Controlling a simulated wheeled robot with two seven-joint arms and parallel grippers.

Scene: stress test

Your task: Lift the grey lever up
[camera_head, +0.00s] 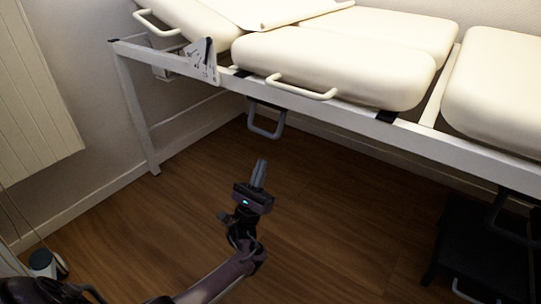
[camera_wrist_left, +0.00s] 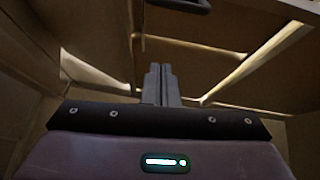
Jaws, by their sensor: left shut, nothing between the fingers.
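The grey lever (camera_head: 265,129) is a U-shaped loop hanging down below the white frame of the padded bed in the head view. A dark grey bar, likely the lever (camera_wrist_left: 184,5), shows at the top edge of the left wrist view. My left gripper (camera_head: 262,163) is below the lever and apart from it, pointing up. Its two fingers are together with nothing between them, also in the left wrist view (camera_wrist_left: 160,70). My right gripper is not in view.
The cream padded bed (camera_head: 340,70) rests on a white metal frame (camera_head: 400,138). A white side handle (camera_head: 300,90) and an angle scale plate (camera_head: 203,62) sit near the lever. A black step stool (camera_head: 475,245) stands at right. The wooden floor around my gripper is clear.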

